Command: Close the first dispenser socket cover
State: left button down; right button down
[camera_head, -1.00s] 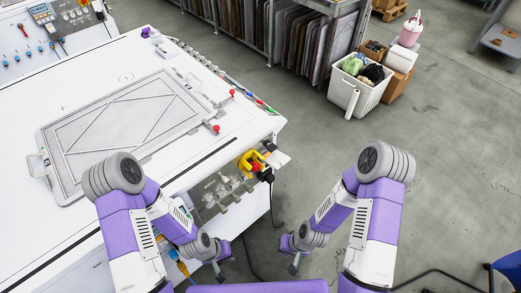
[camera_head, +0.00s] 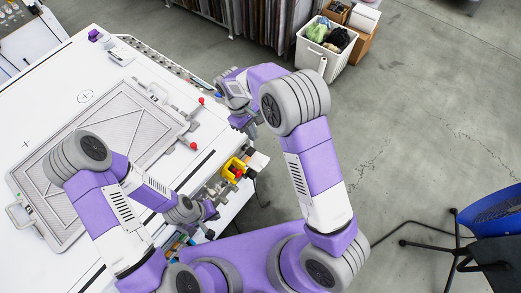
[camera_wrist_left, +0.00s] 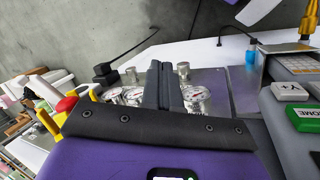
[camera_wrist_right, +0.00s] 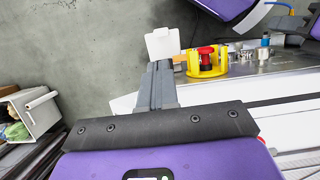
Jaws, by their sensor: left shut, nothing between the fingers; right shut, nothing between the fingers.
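A white square flap (camera_wrist_right: 162,43), which looks like a socket cover, stands open beside the yellow guard in the right wrist view. It shows in the head view as a white plate (camera_head: 259,161) at the machine's near corner; its socket is hidden. My right gripper (camera_wrist_right: 158,72) is shut and empty, its fingertips pointing toward the flap with no clear contact. In the head view my right gripper (camera_head: 250,130) is above the machine's corner. My left gripper (camera_wrist_left: 165,70) is shut and empty in front of the gauge panel, low at the machine's near side.
A yellow guard (camera_wrist_right: 206,62) surrounds a red emergency button (camera_wrist_right: 206,56) next to the flap. Several gauges (camera_wrist_left: 197,95) and knobs line the panel. The machine's white table (camera_head: 60,92) carries a framed screen. A white bin (camera_head: 325,46) and a blue chair (camera_head: 497,212) stand away on clear floor.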

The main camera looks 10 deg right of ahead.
aim_at(264, 162)
jog(key=b+x, duration=0.1)
jog(key=x, duration=1.2)
jog(key=shift+s+f, duration=0.15)
jog(key=shift+f, duration=0.05)
